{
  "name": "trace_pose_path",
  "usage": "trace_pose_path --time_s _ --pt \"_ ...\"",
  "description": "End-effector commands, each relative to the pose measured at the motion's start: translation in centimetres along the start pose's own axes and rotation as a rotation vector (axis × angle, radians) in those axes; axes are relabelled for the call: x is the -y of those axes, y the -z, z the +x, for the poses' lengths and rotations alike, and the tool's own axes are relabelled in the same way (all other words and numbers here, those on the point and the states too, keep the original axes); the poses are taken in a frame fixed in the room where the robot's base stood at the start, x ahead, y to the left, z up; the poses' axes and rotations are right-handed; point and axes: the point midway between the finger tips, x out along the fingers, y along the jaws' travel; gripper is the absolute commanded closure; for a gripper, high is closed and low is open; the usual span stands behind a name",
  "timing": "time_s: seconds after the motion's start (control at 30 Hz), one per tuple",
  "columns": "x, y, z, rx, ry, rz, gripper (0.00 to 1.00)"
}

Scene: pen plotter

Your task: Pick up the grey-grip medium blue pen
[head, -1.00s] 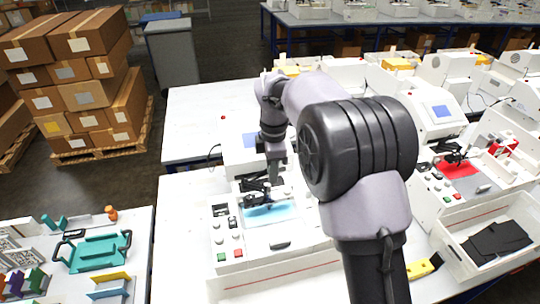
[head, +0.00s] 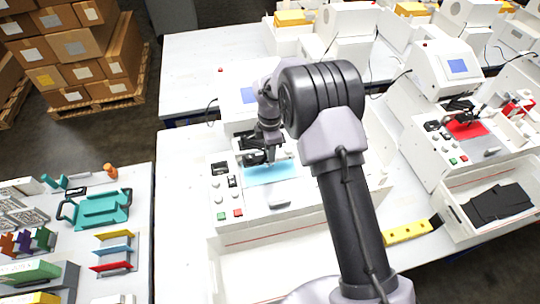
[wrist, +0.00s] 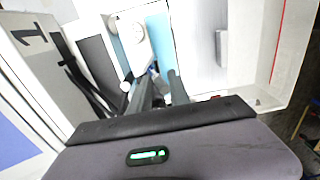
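My gripper (head: 268,157) hangs down over the nearest white plotter (head: 225,243), at the back edge of its light blue drawing sheet (head: 270,174). In the wrist view, my two dark fingers (wrist: 160,88) stand apart with a gap between them. A small grey-blue piece (wrist: 154,70) shows in the gap just beyond the fingertips; it may be part of a pen, but it is too small to tell. The blue sheet (wrist: 130,38) shows past the fingers. No pen's grip or barrel can be made out clearly.
A second plotter with a red sheet (head: 466,128) stands to the right, above a white bin of black items (head: 497,209). A yellow tool (head: 407,232) lies on the bench. A left table holds a teal tray (head: 100,209) and coloured parts. Stacked boxes (head: 75,60) stand behind.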

Motion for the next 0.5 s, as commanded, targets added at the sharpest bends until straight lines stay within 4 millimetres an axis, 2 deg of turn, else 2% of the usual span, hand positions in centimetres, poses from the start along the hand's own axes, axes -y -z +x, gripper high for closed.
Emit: trace_pose_path --time_s 0.1,0.3,0.4,0.5 --pt "-0.23 -0.08 1.21 0.001 -0.006 0.000 0.81" --pt "-0.38 -0.10 1.12 0.001 -0.011 0.000 0.81" --pt "-0.40 -0.10 1.07 0.000 -0.011 0.000 1.00" --pt "-0.39 -0.09 1.04 0.000 -0.011 0.000 1.00"
